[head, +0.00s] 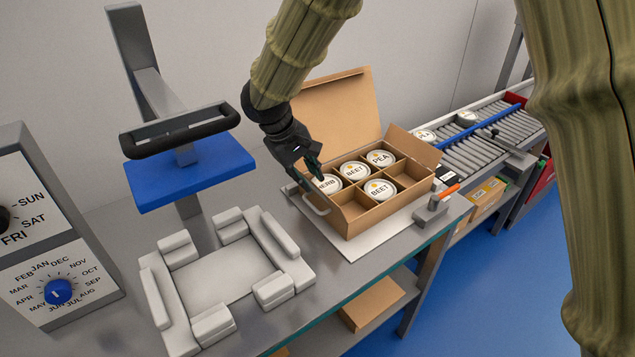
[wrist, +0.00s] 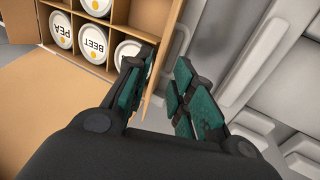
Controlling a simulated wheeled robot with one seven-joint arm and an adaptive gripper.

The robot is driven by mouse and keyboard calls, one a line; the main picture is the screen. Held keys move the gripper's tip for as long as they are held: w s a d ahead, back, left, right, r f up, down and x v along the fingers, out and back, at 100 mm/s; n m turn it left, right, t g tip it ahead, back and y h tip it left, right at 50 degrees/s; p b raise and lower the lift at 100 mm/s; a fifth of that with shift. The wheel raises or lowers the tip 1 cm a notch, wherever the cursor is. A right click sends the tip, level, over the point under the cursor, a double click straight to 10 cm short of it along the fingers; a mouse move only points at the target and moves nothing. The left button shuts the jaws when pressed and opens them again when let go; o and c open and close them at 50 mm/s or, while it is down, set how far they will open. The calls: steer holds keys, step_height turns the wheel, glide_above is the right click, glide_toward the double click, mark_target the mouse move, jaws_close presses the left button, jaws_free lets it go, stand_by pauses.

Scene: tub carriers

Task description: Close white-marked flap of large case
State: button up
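The large cardboard case (head: 375,222) stands open on the bench, with tubs in several of its compartments. Its tall back flap (head: 335,110) stands up, leaning back, and a smaller flap (head: 414,146) sticks up at the right. I cannot make out a white mark on any flap. My gripper (head: 308,168) is at the case's left back corner, by the HERB tub (head: 327,183). In the wrist view my gripper (wrist: 162,98) has its fingers apart, with a cardboard edge (wrist: 152,78) showing between them. I cannot tell whether they touch it.
A grey fixture (head: 210,290) with padded blocks lies at the front left of the bench. A blue press plate (head: 187,172) with a black bar stands behind it. A roller conveyor (head: 480,148) runs away at the right. A small grey clamp (head: 432,208) sits near the case.

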mark_target(312, 183)
steer(key=shift+x, duration=2.1)
steer(key=shift+d, duration=0.15)
steer(key=shift+c, duration=0.5)
jaws_close()
steer(key=shift+d, duration=0.25)
steer(key=shift+a+r+p, duration=0.1)
steer(key=shift+r+p, duration=0.05)
steer(key=shift+p, duration=0.25)
